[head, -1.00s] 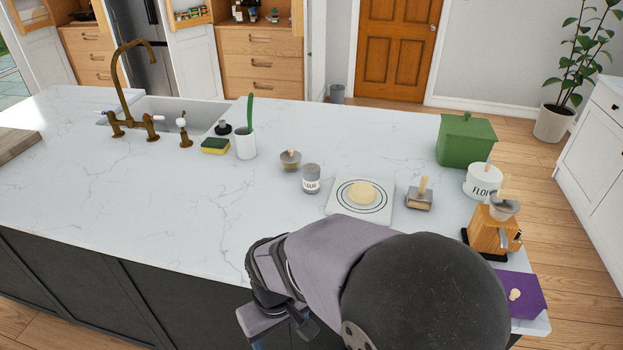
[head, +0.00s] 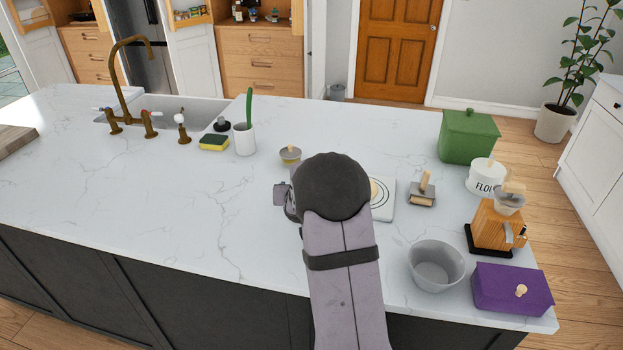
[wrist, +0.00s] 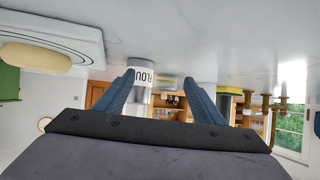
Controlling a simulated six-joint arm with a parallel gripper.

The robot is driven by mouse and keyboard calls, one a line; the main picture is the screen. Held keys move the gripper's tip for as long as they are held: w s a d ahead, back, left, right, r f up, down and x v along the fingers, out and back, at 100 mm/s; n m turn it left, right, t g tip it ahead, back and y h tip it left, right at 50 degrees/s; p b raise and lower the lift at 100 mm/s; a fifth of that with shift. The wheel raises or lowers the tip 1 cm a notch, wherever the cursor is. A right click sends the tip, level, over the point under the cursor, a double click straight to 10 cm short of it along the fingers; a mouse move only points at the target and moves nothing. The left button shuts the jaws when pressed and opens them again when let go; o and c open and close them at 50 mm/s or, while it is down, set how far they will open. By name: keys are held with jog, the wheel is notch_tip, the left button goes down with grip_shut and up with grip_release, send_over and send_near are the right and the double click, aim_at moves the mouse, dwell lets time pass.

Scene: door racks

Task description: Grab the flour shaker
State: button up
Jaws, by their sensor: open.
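The flour shaker (wrist: 140,74), white-bodied with dark FLOUR lettering, shows upside down in the wrist view. It is hidden behind my arm in the head view. My gripper (wrist: 157,86) is open, with its two blue fingers pointing toward the shaker. The shaker appears between the fingertips in the picture, nearer the left finger, and partly overlapped by it. I cannot tell how far it lies beyond the tips. In the head view, only a bit of my gripper (head: 281,195) shows left of my dark wrist joint.
A board (head: 384,208) with dough (wrist: 35,58) lies right of my arm. A small wooden-knobbed pot (head: 290,155) stands just behind. A scraper (head: 423,191), grey bowl (head: 436,267), purple box (head: 512,289), grinder (head: 494,228) and flour canister (head: 485,177) stand right.

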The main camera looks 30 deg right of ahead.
jog(key=d, duration=0.2)
jog(key=d+h, duration=0.1)
jog(key=w+d+m+h, duration=0.1)
jog(key=d, duration=0.1)
jog(key=shift+d+r+t, duration=0.2)
jog(key=shift+d+t, duration=0.1)
jog(key=shift+d, duration=0.05)
jog(key=shift+x, duration=1)
jog(key=shift+a, duration=0.1)
jog(key=shift+w+p, duration=0.1)
jog(key=shift+p, duration=0.25)
jog(key=shift+w+d+f+p, duration=0.1)
jog(key=shift+w+d+p, duration=0.15)
jog(key=shift+w+p, duration=0.25)
jog(key=p+x, duration=0.1)
jog(key=x, duration=0.1)
jog(key=shift+w+f, duration=0.1)
jog(key=shift+w, duration=0.3)
jog(key=shift+w+d+f, duration=0.25)
jog(key=shift+w+d, duration=0.15)
jog(key=shift+w, duration=0.05)
